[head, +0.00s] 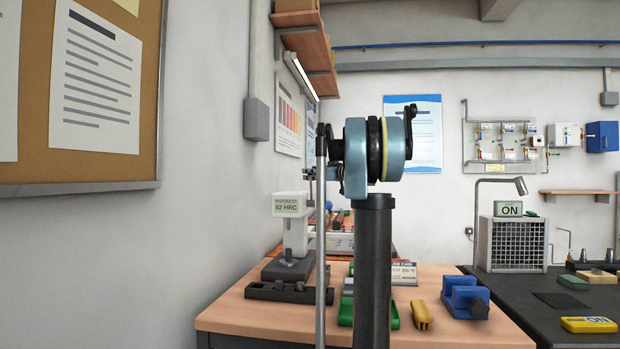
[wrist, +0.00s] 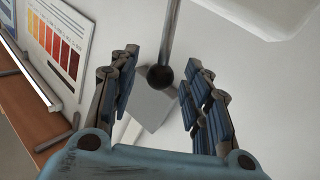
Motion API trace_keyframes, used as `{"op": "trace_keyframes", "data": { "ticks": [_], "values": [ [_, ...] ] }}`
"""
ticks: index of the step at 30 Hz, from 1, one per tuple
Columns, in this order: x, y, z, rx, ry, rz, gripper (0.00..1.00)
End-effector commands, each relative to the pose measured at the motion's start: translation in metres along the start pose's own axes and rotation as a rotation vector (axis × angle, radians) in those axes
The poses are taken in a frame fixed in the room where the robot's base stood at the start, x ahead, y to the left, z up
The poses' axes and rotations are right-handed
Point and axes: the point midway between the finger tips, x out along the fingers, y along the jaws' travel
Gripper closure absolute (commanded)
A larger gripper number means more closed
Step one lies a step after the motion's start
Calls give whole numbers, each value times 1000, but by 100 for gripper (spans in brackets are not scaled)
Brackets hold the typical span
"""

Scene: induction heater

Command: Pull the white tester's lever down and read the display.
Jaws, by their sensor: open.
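The white tester (head: 296,232) stands on the wooden bench in the head view, behind my arm. Its display (head: 290,205) shows "62 HRC". In the wrist view a thin metal lever (wrist: 172,35) ends in a dark ball knob (wrist: 160,77). My gripper (wrist: 158,72) is open, with one finger on each side of the knob. Gaps show between knob and fingers, though the depth is hard to judge. In the head view my arm hides most of the gripper and the lever.
The wooden bench (head: 240,314) also holds a dark tray (head: 287,292), a yellow object (head: 422,315) and a blue block (head: 466,297). A wall with a colour chart (head: 289,115) stands close on the left. A dark worktop (head: 505,300) lies to the right.

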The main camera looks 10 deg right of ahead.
Motion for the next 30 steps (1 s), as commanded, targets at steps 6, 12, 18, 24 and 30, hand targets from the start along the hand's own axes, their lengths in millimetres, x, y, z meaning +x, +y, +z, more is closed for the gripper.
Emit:
{"op": "trace_keyframes", "data": {
  "ticks": [6,12,18,24,30],
  "values": [
    [16,0,0,0,0,0,56],
    [18,0,0,0,0,0,56],
    [18,0,0,0,0,0,74],
    [18,0,0,0,0,1,100],
    [14,4,1,-6,4,7,100]
  ]
}}
